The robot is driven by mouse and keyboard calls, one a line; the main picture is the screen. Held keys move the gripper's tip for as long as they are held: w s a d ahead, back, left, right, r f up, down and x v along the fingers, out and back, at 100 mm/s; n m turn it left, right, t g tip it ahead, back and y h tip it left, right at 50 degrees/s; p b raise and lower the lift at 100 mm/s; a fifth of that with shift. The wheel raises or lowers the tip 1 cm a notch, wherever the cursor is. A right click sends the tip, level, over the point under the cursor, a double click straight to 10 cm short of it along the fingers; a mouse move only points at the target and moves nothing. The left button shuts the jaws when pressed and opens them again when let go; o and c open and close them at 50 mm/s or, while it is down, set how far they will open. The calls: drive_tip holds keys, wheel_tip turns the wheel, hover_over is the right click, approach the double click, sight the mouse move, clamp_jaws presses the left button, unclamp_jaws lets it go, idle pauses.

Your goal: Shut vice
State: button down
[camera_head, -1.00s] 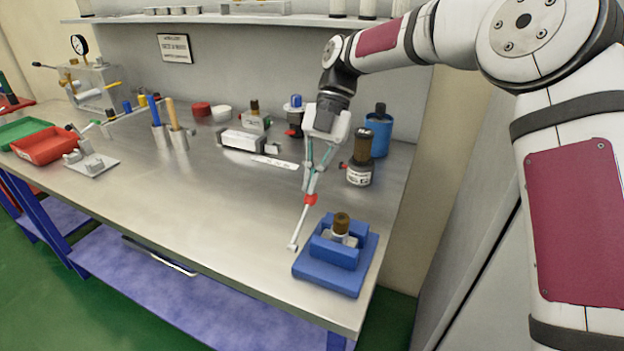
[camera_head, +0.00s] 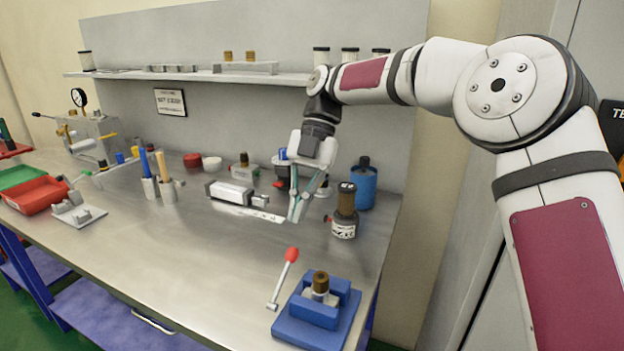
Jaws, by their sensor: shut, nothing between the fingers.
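The blue vice (camera_head: 312,330) stands at the front right corner of the bench. A small fitting with a brown ribbed cap (camera_head: 320,283) stands upright between its jaws; whether the jaws touch it I cannot tell. The vice's metal lever (camera_head: 280,281) rises from its left side and leans up and to the right, ending in a red knob (camera_head: 291,254). My gripper (camera_head: 294,220) points down above and behind the red knob, apart from it. Its fingers are shut and empty.
A brown-capped bottle (camera_head: 345,213) and a blue container (camera_head: 362,186) stand just right of my gripper. A grey cylinder block (camera_head: 232,192) and a white strip (camera_head: 260,214) lie to its left. The bench (camera_head: 190,260) is bare left of the vice.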

drive_tip(key=w+v, duration=0.1)
drive_tip(key=v, duration=0.5)
drive_tip(key=shift+d+f+b, duration=0.25)
drive_tip(key=shift+f+b, duration=0.05)
drive_tip(key=shift+f, duration=0.1)
drive_tip(key=s+d+r+m+t+h+p, duration=0.1)
drive_tip(key=s+d+r+m+t, duration=0.25)
drive_tip(key=s+d+m, duration=0.35)
drive_tip(key=s+d+r+m+t+h+p, duration=0.2)
drive_tip(key=s+d+r+m, duration=0.2)
drive_tip(key=s+m, duration=0.5)
drive_tip(key=s+d+f+m+t, duration=0.2)
drive_tip(key=s+d+f+m, duration=0.1)
drive_tip(key=s+d+m, duration=0.3)
drive_tip(key=s+d+f+m+t+p, duration=0.1)
drive_tip(key=s+d+f+m+t, duration=0.1)
drive_tip(key=s+d+m, duration=0.4)
drive_tip(key=s+f+m, duration=0.1)
drive_tip(key=s+m, duration=0.4)
drive_tip(key=shift+d+f+m+t, duration=0.3)
drive_tip(key=shift+d+f+t, duration=0.05)
